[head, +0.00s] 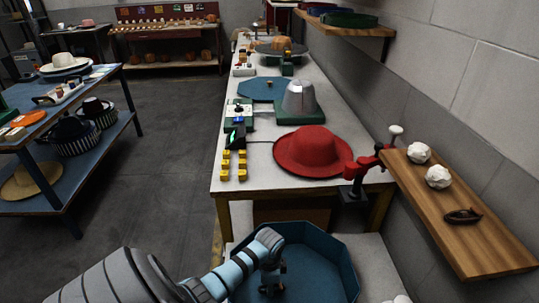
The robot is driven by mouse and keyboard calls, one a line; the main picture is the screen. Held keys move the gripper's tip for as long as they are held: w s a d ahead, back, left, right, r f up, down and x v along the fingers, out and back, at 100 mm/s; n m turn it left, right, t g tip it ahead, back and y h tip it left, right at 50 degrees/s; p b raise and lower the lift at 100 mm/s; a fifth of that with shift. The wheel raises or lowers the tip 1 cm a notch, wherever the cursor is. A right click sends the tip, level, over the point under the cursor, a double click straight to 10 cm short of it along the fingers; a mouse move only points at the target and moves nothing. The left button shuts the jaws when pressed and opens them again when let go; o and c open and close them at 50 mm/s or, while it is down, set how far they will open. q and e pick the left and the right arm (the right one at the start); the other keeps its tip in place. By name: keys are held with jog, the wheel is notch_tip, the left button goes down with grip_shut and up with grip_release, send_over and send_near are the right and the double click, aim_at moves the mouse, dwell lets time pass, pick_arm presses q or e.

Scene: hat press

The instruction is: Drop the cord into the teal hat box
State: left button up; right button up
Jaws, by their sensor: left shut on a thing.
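The teal hat box (338,258) is an open octagonal box below the front end of the long bench. My left gripper (271,284) reaches in from the lower left and is over the inside of the box. It is shut on a small dark thing, which I take to be the cord (271,291). The cord is mostly hidden by the fingers and dark against the box floor. I cannot tell whether it touches the floor. My right gripper is out of view.
A red hat (313,152) lies on the bench's front end, beside a red clamp (362,168). A wooden shelf (480,245) at right holds white lumps (438,177) and a dark brown item (462,216). A blue table (95,95) with hats stands left; the floor between is clear.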

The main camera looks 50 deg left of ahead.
pick_arm(q)
jog(key=shift+f, duration=0.25)
jog(key=shift+f, duration=0.35)
jog(key=o, duration=0.9)
jog(key=shift+r, duration=0.1)
notch_tip(320, 180, up, 13)
jog(key=p, duration=0.4)
